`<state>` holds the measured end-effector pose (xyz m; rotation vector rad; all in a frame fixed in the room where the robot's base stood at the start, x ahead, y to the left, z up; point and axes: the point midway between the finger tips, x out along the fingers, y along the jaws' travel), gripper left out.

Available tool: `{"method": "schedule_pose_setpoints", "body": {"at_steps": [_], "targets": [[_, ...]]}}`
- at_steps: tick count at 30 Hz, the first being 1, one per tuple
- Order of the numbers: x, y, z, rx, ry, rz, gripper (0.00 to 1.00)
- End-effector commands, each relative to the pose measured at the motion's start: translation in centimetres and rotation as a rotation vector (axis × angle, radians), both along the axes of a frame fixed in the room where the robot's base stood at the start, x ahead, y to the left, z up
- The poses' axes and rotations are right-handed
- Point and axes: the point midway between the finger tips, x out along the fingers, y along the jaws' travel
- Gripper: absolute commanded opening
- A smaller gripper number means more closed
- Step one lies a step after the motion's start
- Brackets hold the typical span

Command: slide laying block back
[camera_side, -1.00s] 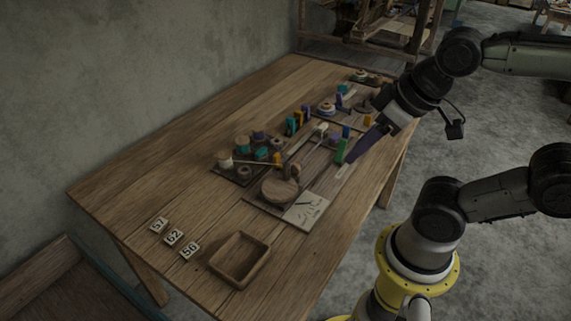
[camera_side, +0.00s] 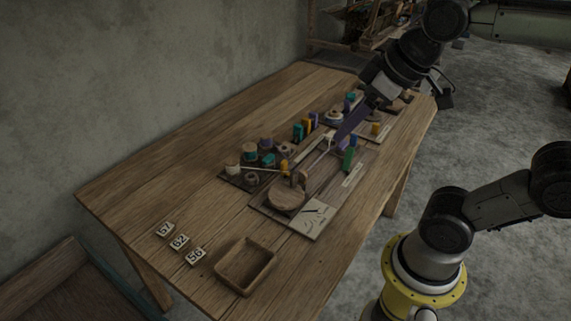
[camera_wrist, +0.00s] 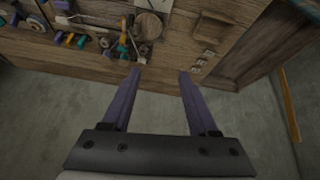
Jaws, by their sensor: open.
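No block is marked as the laying block, so I cannot tell for certain which one it is. A green upright block (camera_side: 349,160) stands on the right part of the wooden board (camera_side: 329,195). A round wooden disc (camera_side: 286,196) sits at the board's near end, with a pale rod running back from it.
A dark tray (camera_side: 235,179) with spools lies left of the board. Several coloured blocks (camera_side: 305,128) stand behind it. The table's left side is clear.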

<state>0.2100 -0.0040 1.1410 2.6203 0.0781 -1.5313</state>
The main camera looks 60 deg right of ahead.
Motion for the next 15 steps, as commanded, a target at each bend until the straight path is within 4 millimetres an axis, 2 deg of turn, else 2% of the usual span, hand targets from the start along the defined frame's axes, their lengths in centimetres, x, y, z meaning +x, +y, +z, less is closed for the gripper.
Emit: {"method": "schedule_pose_setpoints", "body": {"at_steps": [3,8,11,15], "targets": [[3.7,-0.8,1.2,-0.017,0.039,0.007,0.6],[9.2,-2.4,1.5,-0.034,0.107,0.008,0.6],[12.6,-3.7,0.7,-0.039,0.154,0.004,0.6],[17.2,-6.0,-1.5,-0.037,0.226,-0.008,0.6]]}}
